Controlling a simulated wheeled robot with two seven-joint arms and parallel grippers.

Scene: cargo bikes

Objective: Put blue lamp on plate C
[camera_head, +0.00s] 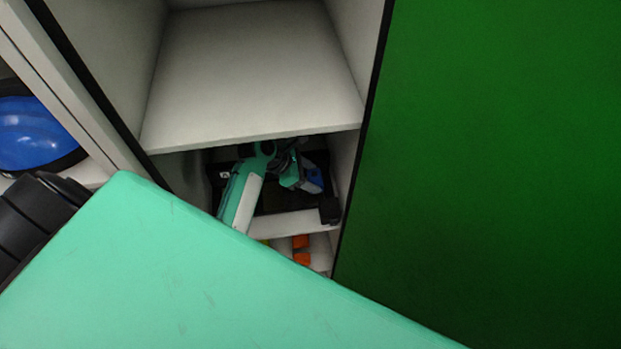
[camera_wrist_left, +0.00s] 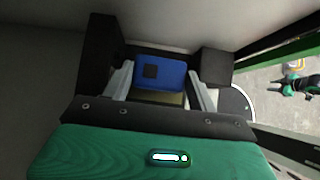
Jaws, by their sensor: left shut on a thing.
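The blue lamp (camera_head: 315,177) is in the left gripper (camera_head: 307,184), inside the lower cabinet compartment. In the left wrist view the lamp (camera_wrist_left: 160,72) shows as a blue block with a dark square on its face. It sits between the two pale fingers of the left gripper (camera_wrist_left: 161,88), which is shut on it. The underside of the lamp is hidden by the wrist. I cannot make out a plate marked C in either view. My right gripper is not in view.
A bare white shelf (camera_head: 255,75) lies above the arm. A green panel (camera_head: 490,150) stands to the right. Orange items (camera_head: 301,250) lie on a lower level. A blue rounded object (camera_head: 35,130) is in the left opening. Dark blocks (camera_wrist_left: 99,50) flank the gripper.

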